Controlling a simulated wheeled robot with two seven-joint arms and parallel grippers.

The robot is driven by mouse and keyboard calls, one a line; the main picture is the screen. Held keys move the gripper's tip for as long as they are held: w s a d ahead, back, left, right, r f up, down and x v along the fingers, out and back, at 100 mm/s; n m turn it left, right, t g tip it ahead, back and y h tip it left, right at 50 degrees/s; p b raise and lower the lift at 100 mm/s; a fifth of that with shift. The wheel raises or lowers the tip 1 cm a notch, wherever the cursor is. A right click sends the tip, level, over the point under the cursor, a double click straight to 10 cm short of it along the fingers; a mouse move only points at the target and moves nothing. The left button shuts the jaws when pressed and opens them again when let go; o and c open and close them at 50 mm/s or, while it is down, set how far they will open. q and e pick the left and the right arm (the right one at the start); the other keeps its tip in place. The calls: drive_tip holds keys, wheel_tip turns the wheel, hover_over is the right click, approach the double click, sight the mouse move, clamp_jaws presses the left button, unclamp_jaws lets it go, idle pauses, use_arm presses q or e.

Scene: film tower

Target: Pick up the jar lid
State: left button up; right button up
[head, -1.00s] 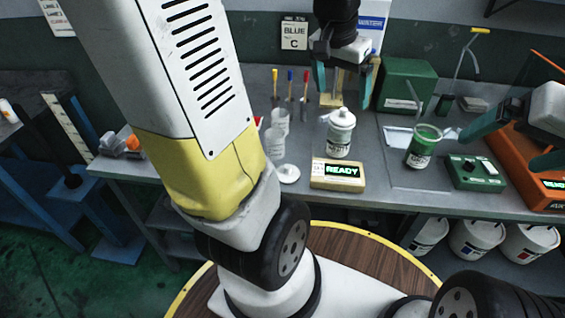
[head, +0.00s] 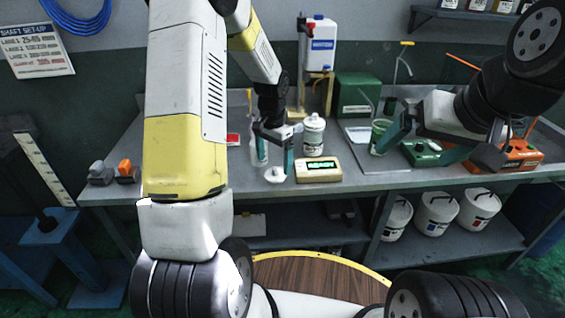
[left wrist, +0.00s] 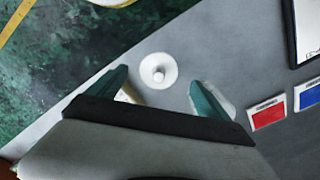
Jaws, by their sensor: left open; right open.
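The jar lid (head: 275,175) is a small white disc with a round knob. It lies flat on the grey bench, left of the box with the green lit display. My left gripper (head: 272,158) is open and points down over the lid, with nothing between its fingers. In the left wrist view the lid (left wrist: 158,71) sits centred between and just beyond the teal fingertips (left wrist: 160,80), apart from both. My right gripper (head: 411,157) is open and empty above the right part of the bench, near a green-filled cup (head: 380,137).
The lit display box (head: 318,171) and a white jar (head: 313,135) stand right of the lid. A clear cup (head: 260,150) stands behind my left gripper. Red and blue cards (left wrist: 267,112) lie to the right in the left wrist view. The bench's front edge is close to the lid.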

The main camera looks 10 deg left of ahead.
sight(275, 168)
use_arm(q)
wheel_tip(275, 168, down, 4)
drive_tip(key=shift+w+d+f, duration=0.15)
drive_tip(key=shift+f, duration=0.05)
drive_tip(key=shift+c, duration=0.4)
drive_tip(key=c, duration=1.4)
drive_tip(key=shift+r, duration=0.1)
